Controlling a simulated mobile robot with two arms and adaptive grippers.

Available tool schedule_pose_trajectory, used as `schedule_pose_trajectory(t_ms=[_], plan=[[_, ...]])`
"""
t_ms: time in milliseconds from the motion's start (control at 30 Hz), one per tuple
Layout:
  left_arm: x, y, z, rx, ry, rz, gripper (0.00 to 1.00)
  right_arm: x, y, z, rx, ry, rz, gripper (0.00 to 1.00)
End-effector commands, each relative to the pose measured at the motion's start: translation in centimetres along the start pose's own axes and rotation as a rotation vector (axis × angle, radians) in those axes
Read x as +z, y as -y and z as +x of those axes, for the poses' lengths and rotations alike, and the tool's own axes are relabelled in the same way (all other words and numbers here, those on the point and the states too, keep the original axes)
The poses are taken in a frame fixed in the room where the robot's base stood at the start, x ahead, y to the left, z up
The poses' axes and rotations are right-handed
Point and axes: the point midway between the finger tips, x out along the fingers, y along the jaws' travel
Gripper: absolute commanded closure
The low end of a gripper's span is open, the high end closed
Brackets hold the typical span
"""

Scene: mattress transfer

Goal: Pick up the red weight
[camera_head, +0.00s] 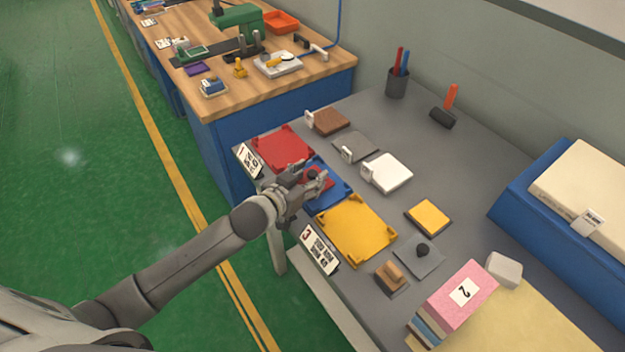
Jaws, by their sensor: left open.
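The red weight (328,181), a small red block with a dark knob, appears to be on the blue tray (336,196), partly hidden by my left gripper. My left gripper (310,182) is open, with its fingers over and around the weight's knob area. I cannot tell whether the fingers touch it. My right gripper is not in view.
A red tray (283,146) and a yellow tray (356,230) flank the blue one on the grey table (455,185). A wooden block (392,277), a grey plate with a dark knob (421,254) and pink foam (455,297) stand nearer. The table's back middle has free room.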

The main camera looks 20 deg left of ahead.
Motion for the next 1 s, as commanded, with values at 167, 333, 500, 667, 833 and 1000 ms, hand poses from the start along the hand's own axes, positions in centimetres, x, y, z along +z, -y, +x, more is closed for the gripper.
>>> schedule_pose_trajectory(t_ms=[167, 333, 500, 667, 833, 1000], plan=[[0.0, 0.0, 0.0, 0.000, 0.000, 0.000, 0.71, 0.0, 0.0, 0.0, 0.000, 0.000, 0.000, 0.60], [0.0, 0.0, 0.0, 0.000, 0.000, 0.000, 0.93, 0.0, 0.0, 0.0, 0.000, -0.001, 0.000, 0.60], [0.0, 0.0, 0.0, 0.000, 0.001, 0.000, 1.00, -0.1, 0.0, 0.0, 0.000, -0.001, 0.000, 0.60], [-0.2, 0.0, -0.1, 0.001, -0.005, 0.000, 1.00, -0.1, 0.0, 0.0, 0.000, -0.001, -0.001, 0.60], [-0.3, 0.0, -0.1, 0.001, -0.005, 0.000, 1.00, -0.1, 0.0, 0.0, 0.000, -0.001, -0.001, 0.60], [-1.2, 0.0, -0.3, 0.000, -0.007, 0.000, 1.00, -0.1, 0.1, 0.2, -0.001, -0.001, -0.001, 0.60]])
